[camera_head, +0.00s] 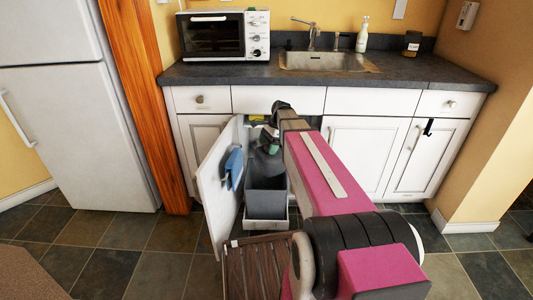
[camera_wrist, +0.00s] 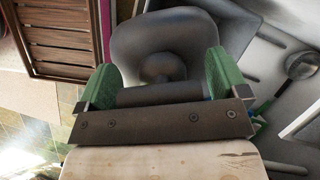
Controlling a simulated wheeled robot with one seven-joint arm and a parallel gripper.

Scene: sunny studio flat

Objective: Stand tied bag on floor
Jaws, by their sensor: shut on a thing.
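The tied bag (camera_head: 266,163) is dark grey and rounded, just above the grey pull-out bin (camera_head: 266,204) under the counter. In the head view I cannot tell whether its lower part is inside the bin. My gripper (camera_head: 271,140) is at the top of the bag, partly hidden by my arm. In the wrist view the bag (camera_wrist: 163,42) bulges beyond the green fingers of my gripper (camera_wrist: 160,85). They are shut on its narrow top, one finger at each side. The bag's underside is hidden.
An open white cabinet door (camera_head: 216,195) stands left of the bin, with a blue item (camera_head: 233,168) on its inside. A brown slatted wooden piece (camera_head: 250,268) is on the floor in front. Tiled floor (camera_head: 165,232) is clear to the left.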

